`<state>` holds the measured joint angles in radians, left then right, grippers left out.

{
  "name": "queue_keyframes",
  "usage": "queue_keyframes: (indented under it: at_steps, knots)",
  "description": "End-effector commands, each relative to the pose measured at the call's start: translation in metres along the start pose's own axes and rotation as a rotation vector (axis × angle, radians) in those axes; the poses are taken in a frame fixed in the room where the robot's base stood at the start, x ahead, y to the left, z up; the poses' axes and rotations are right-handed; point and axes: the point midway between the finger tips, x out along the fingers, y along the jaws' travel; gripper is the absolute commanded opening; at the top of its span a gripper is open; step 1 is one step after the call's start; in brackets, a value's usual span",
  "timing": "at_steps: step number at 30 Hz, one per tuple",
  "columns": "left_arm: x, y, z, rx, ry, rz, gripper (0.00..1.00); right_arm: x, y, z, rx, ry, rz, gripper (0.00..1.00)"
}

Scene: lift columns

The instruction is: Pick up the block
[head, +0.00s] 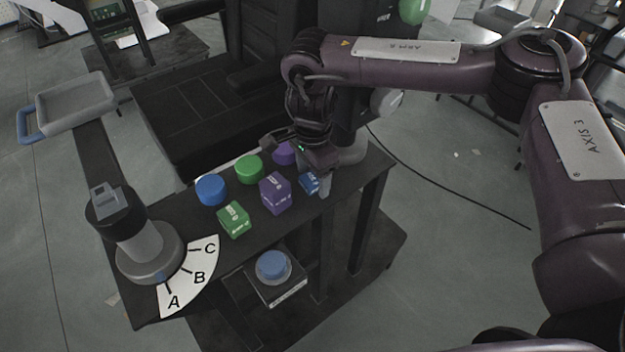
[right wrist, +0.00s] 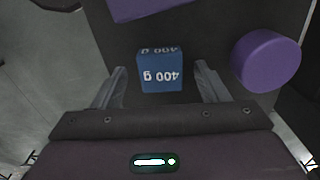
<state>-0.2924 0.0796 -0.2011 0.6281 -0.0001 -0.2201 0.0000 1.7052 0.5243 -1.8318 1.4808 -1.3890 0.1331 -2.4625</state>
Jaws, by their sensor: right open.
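A small blue block (head: 310,183) stands on the dark table near its right end, partly hidden by my right gripper (head: 313,185). In the right wrist view the blue block (right wrist: 166,71), marked "400 g", lies between the two fingers and a little beyond their tips. My right gripper (right wrist: 162,86) is open, with a gap on each side of the block. A purple block (head: 275,193) and a green block (head: 234,219) stand to the left in the head view. My left gripper does not show.
Blue (head: 211,190), green (head: 248,169) and purple (head: 284,153) cylinders stand in a row behind the blocks. The purple cylinder (right wrist: 265,61) is close on the right in the wrist view. A dial with a lettered A-B-C plate (head: 198,276) is at the table's left.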

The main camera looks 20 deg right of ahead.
Motion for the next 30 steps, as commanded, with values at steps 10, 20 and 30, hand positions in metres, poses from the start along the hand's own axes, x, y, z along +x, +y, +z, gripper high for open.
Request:
queue_keyframes:
  at_steps: [10,20,30]
  knots:
    - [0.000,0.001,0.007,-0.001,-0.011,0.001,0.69,0.000,0.000,0.000,0.000,0.000,0.000,0.27]
    - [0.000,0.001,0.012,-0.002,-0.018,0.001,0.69,-0.001,-0.001,0.000,0.000,-0.001,-0.002,0.06]
    - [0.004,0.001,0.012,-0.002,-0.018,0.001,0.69,-0.022,-0.002,0.000,0.000,0.000,-0.006,0.06]
